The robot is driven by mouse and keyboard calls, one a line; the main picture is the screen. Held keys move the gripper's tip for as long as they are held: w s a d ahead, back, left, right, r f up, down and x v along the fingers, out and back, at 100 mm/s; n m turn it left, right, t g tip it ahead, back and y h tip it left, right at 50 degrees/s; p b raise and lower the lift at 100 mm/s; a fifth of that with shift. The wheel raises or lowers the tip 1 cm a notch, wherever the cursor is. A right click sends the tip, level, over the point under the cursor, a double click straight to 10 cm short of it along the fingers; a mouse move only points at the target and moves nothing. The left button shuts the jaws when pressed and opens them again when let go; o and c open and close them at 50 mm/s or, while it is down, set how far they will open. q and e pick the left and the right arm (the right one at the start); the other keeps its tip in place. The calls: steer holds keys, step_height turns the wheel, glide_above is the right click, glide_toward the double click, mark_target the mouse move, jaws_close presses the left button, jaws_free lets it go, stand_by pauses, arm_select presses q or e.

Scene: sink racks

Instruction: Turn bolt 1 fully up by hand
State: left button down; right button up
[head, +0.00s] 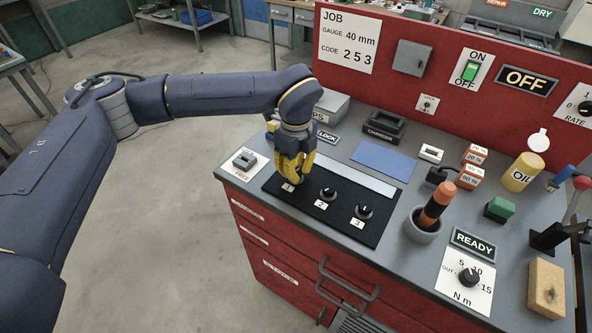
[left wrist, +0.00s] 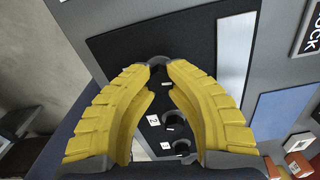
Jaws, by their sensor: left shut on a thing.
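The black mat (head: 270,187) on the bench holds three round black bolts in a row. Bolt 2 (head: 328,194) and bolt 3 (head: 364,211) stand uncovered behind their number labels. My left gripper (head: 289,179), with yellow fingers, points down over the label 1 position and hides most of bolt 1 in the head view. In the left wrist view its fingertips (left wrist: 157,68) are closed around the dark, rounded top of bolt 1 (left wrist: 157,60). How far bolt 1 is turned up cannot be told. My right gripper is not in view.
Right of the mat stands a grey cup (head: 424,226) with an orange and black tool (head: 438,204). Behind the mat lie a pale strip (head: 350,174) and a blue pad (head: 384,160). A charger (head: 383,128) stands near the red back panel (head: 450,50).

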mark_target(297, 171)
arm_select(q)
steer(key=shift+s+f+n, duration=0.15)
steer(key=shift+f+n, duration=0.1)
steer(key=shift+n, duration=0.65)
steer(key=c, duration=1.7)
jaws_free()
steer(key=o, duration=0.6)
steer(key=shift+r, duration=0.15)
steer(key=shift+c, duration=0.2)
step_height(297, 171, up, 12)
steer(key=shift+d, duration=0.1)
